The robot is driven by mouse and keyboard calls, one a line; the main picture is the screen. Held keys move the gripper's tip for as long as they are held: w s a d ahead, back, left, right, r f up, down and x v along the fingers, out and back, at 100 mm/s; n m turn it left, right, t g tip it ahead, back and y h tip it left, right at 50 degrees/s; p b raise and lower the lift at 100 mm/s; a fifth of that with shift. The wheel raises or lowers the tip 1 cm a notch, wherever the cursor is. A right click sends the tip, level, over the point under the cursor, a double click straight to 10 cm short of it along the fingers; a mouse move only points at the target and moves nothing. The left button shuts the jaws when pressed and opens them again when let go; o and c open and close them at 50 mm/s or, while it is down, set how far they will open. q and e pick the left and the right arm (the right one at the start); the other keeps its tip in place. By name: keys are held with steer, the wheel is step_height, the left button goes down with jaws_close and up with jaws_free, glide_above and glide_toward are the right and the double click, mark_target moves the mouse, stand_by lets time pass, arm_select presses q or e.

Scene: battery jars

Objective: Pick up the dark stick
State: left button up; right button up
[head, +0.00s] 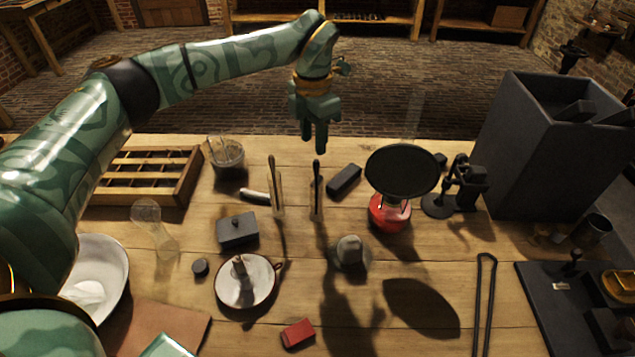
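Two thin, dark, upright sticks stand side by side near the middle of the table in the head view. The right one (317,183) is dark, with a pale strip at its lower part. The left one (272,175) looks similar, with a wider pale strip beside it. I cannot tell for sure which is the task's dark stick. My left gripper (314,146) hangs with its fingers pointing down, just above the right stick in the picture and apart from it. Its fingers look close together with nothing seen between them; the gap is unclear. My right gripper is out of view.
A black round plate (402,168) sits over a red burner (390,214). A black block (344,180) lies right of the sticks, a glass jar (227,158) stands left. A candle holder (246,284) and small glass (351,253) are in front. A tall dark box (535,150) stands right.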

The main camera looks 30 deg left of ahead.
mark_target(316, 160)
arm_select(q)
step_height(316, 160, down, 2)
steer(key=f, duration=0.1)
steer(key=f+b, duration=0.1)
steer(key=f, duration=0.1)
steer(key=f+b, duration=0.1)
steer(key=f, duration=0.1)
steer(key=shift+d+f, duration=0.2)
steer(key=shift+d, duration=0.15)
steer(key=shift+s+r, duration=0.1)
steer(key=shift+r, duration=0.05)
steer(key=shift+c, duration=0.9)
jaws_close()
